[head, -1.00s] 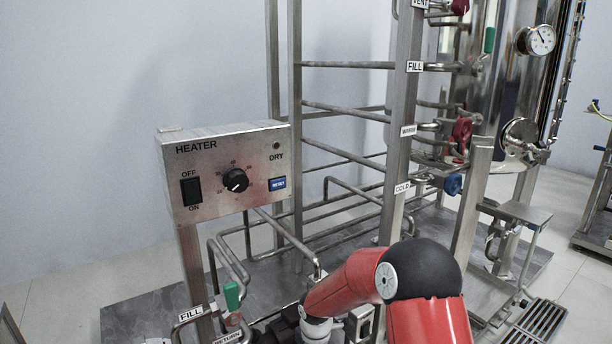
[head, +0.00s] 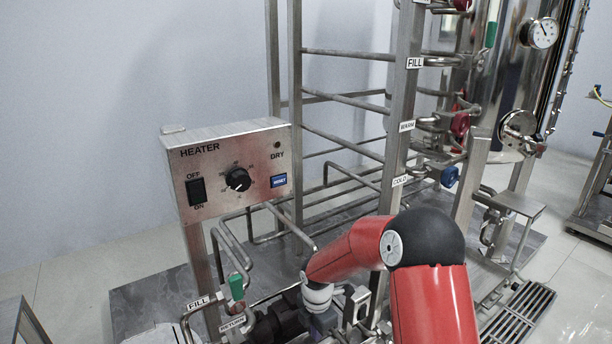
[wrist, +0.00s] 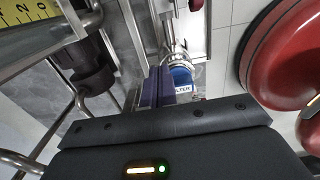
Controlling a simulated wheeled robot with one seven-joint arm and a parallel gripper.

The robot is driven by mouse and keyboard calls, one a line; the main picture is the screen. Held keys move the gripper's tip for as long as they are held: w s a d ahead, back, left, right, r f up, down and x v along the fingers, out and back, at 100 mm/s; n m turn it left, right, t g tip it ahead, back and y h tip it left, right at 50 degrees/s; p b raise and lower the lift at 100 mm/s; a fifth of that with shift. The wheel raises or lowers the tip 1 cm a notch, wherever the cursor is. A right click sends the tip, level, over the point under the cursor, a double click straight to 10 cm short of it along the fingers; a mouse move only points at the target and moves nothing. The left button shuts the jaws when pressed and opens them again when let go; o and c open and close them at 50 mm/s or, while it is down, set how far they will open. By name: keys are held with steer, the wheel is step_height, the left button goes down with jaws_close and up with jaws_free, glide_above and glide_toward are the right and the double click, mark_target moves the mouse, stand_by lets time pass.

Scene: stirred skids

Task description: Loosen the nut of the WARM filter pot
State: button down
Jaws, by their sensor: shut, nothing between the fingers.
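In the wrist view, my gripper (wrist: 157,85) has its purple fingers together, with nothing between them. Just right of the fingers, partly behind them, is a blue part (wrist: 181,77) with a white label (wrist: 182,90) whose visible letters read "LTER". I cannot tell whether this filter pot is the WARM one. A metal ring or clamp (wrist: 177,58) sits beyond it; a nut cannot be made out. In the head view, the WARM sign (head: 407,126) is on the upright post, beside a red valve handle (head: 460,123).
A heater box (head: 235,170) stands left. Pipes and the COLD sign (head: 400,181) are right of centre, with a blue handle (head: 449,176). In the wrist view, a dark round fitting (wrist: 92,65) is left and a large red rounded part (wrist: 285,55) right, both close by.

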steer(key=s+d+r+p, duration=0.15)
steer(key=s+p, duration=0.25)
steer(key=p, duration=0.5)
step_height(320, 180, down, 8)
steer(key=b, duration=0.4)
steer(key=shift+w+d+r, duration=0.15)
steer(key=shift+d, duration=0.15)
steer(key=shift+a, duration=0.25)
